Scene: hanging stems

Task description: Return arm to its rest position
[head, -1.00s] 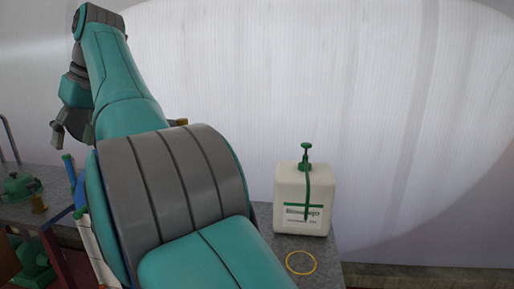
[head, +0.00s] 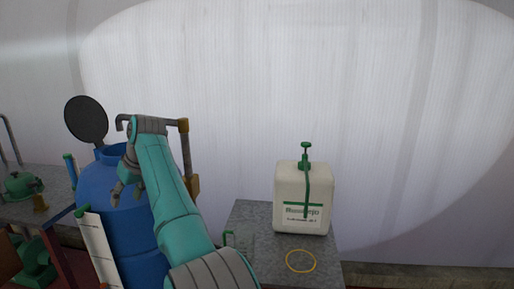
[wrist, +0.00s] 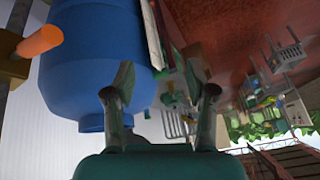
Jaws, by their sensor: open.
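My teal and grey arm reaches up in the head view, folded over at the top. My gripper (head: 127,192) hangs fingers down in front of the blue barrel (head: 93,228). In the wrist view my gripper (wrist: 160,97) has its two fingers spread, with nothing held between them. The blue barrel also shows in the wrist view (wrist: 95,50), beyond the left finger. I cannot tell the exact gap between my gripper and the barrel.
A round dark lid (head: 86,120) stands up behind the barrel. A bent pipe (head: 184,150) rises just right of my arm. A white jug with a green pump (head: 302,195) and a yellow ring (head: 300,261) are on the grey bench (head: 252,217). Space above is clear.

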